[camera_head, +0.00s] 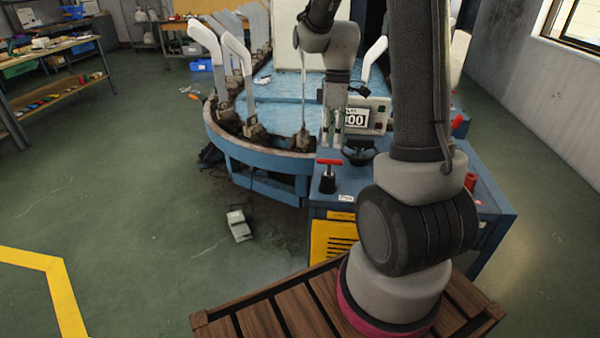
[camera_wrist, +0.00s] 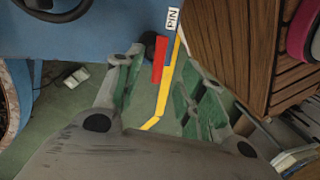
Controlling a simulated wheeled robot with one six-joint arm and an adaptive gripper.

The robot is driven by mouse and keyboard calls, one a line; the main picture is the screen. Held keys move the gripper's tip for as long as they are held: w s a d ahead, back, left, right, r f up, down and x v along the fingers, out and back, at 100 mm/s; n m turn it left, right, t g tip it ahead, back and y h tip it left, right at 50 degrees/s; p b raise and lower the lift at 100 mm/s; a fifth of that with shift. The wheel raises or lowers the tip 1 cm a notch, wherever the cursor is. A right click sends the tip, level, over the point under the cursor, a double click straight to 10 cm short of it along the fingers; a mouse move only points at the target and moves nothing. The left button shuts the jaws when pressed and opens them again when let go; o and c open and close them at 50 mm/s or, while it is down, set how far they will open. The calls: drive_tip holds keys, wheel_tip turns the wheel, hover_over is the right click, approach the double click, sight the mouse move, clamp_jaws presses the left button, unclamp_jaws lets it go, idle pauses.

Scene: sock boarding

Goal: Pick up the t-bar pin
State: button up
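The t-bar pin has a red crossbar (camera_head: 329,161) on a black body (camera_head: 328,183). It stands upright at the near left corner of the blue machine top, beside a white label. In the wrist view the red bar (camera_wrist: 160,60) lies between my finger ends, beyond them, with part of the black body beside it. My gripper (camera_head: 331,143) points down just above the pin in the head view. Its fingers are spread wide, with green inner pads, in the wrist view (camera_wrist: 157,62). Nothing is held. Any gap between fingertips and bar is hard to judge.
A white PIN label (camera_wrist: 172,18) sits at the machine edge. A black fitting (camera_head: 359,151) and a display box (camera_head: 368,115) stand close behind the pin. Pale sock forms (camera_head: 238,55) ring the blue table. My wooden-slatted base is near.

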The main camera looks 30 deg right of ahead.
sight(333, 162)
drive_tip(key=shift+n, duration=0.8)
drive_tip(key=f, duration=0.2)
drive_tip(key=s+f, duration=0.1)
drive_tip(key=f, duration=0.4)
drive_tip(key=shift+s+a+f, duration=0.15)
drive_tip(key=shift+a+f, duration=0.2)
drive_tip(key=shift+c, duration=0.5)
clamp_jaws()
